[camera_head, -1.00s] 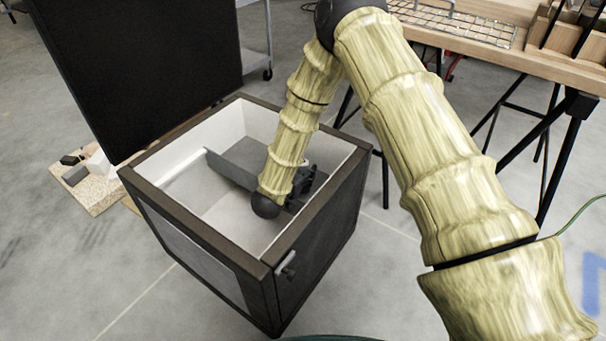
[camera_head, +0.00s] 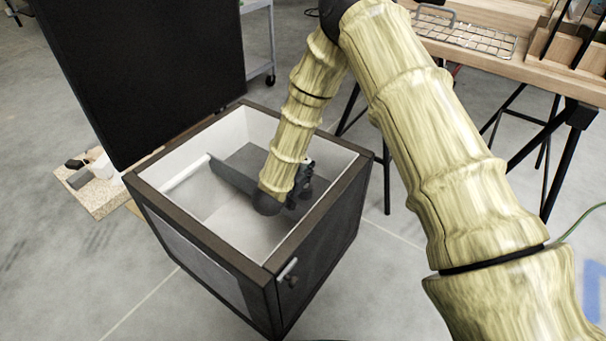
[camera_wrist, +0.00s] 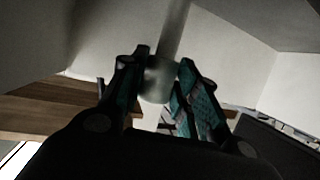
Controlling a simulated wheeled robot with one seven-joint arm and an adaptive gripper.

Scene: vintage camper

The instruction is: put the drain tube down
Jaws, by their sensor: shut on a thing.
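The drain tube (camera_wrist: 173,32) is a pale, slim tube with a wider collar (camera_wrist: 158,80) in the wrist view. My gripper (camera_wrist: 160,75) is shut on the collar, one finger on each side, and the tube runs away from it. In the head view my gripper (camera_head: 300,186) is dark and inside the open box (camera_head: 200,236), near its right side. The held tube is mostly hidden there by my arm. A white rod (camera_head: 187,173) lies along the left inside of the box. I cannot tell whether it is part of the tube.
A dark grey divider (camera_head: 232,178) stands inside the box, left of my gripper. A tall black panel (camera_head: 145,75) rises behind the box. A wooden workbench (camera_head: 480,48) with a wire rack stands at the upper right. The box's front inside floor is clear.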

